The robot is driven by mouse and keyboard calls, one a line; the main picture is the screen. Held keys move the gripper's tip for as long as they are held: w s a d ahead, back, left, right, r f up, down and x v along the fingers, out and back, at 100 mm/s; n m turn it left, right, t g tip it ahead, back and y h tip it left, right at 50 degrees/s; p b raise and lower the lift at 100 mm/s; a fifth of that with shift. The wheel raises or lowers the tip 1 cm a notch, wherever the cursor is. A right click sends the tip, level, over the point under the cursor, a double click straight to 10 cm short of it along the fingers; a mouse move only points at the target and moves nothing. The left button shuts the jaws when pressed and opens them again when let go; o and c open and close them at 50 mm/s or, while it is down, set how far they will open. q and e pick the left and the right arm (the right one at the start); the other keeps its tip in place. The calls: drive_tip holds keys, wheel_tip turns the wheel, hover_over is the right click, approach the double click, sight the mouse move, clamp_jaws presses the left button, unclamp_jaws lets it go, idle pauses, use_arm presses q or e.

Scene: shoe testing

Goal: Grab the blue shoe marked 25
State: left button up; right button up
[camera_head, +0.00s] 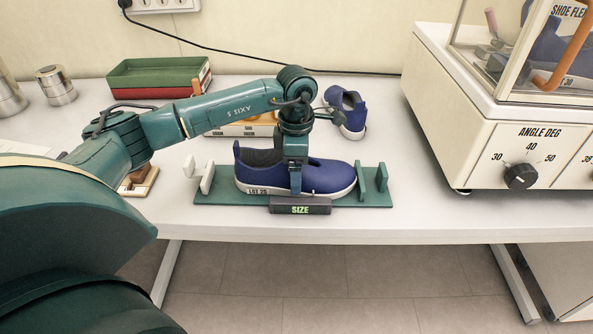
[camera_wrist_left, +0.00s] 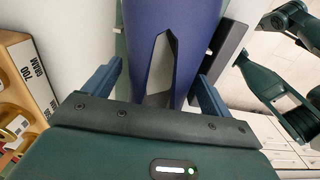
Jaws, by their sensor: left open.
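A blue shoe (camera_head: 325,178) with a white sole lies in a green sizing tray (camera_head: 378,199), toe to the right. Dark lettering on its sole near the heel starts with "L"; the number is too small to read surely. It also fills the middle of the left wrist view (camera_wrist_left: 195,30). My left gripper (camera_head: 296,184) points down over the middle of this shoe, with one finger showing against its near side. In the left wrist view my open fingers (camera_wrist_left: 155,85) stand on either side of the shoe. My right gripper is not seen.
A second blue shoe (camera_head: 345,111) stands behind, and its marking is not visible. The front right tabletop is clear.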

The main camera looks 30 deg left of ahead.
use_arm(q)
drive_tip(key=shift+f, duration=0.2)
drive_tip(key=c, duration=0.9)
drive_tip(key=shift+r, duration=0.1)
drive_tip(key=shift+c, duration=0.2)
